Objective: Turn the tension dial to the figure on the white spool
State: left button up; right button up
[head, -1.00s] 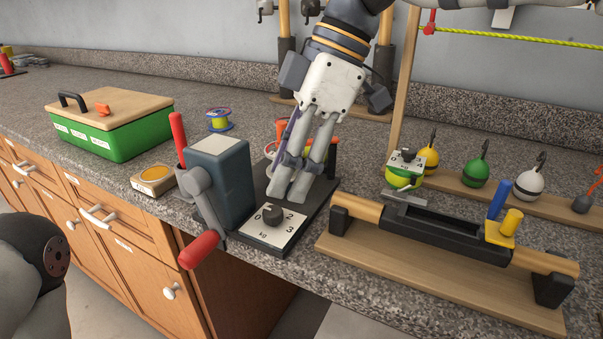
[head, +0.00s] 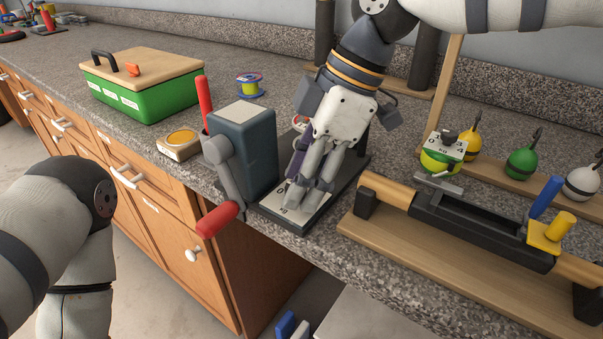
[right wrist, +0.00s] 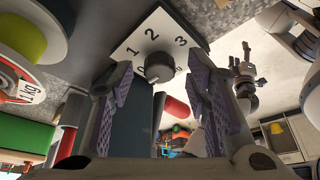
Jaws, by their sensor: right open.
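The tension dial is a dark round knob (right wrist: 159,66) on a white plate (right wrist: 124,47) marked 1, 2, 3 in the right wrist view. In the head view the plate (head: 280,213) shows partly; my fingers hide the knob. My right gripper (head: 308,205) is over the plate, pointing down. In the right wrist view its open fingers (right wrist: 160,100) stand either side of the knob, with nothing visibly clamped. A white spool face (right wrist: 22,88) there reads "1 kg" with a red ring.
A blue-grey block (head: 243,150) with a red-handled crank (head: 217,219) stands just left of the dial. A wooden rack (head: 440,262) with a black trough stands right. Several floats stand back right.

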jog(key=shift+c, duration=0.6)
grip_shut()
pick_arm(q)
jog(key=shift+w, duration=0.1)
